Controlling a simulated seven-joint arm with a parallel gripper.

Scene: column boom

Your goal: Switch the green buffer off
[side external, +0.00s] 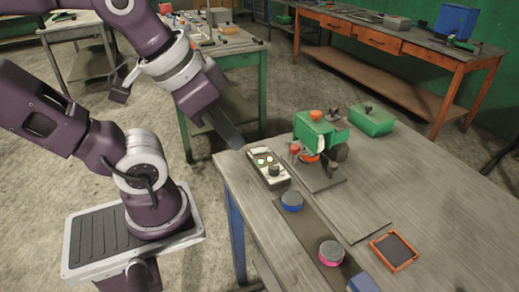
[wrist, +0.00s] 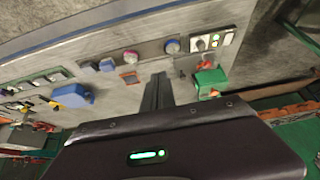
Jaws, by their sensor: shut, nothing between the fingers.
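The green buffer (side external: 322,132) stands near the table's far left part, with an orange knob on top and a wheel at its front. A green machine (wrist: 208,80), apparently the buffer, shows right of my fingers in the wrist view. A pale control box (side external: 267,168) with small coloured buttons and a dark knob sits at the table edge beside the buffer; it also shows at the top right of the wrist view (wrist: 212,41). My gripper (side external: 238,143) is shut and empty, held in the air up and left of the control box, apart from it. The switch positions are too small to read.
A blue-topped round item (side external: 292,201) and a pink-based one (side external: 330,252) sit on a dark strip along the table edge. A green box (side external: 371,119) stands behind the buffer. An orange-framed tray (side external: 394,251) lies on the right. The table's middle right is clear.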

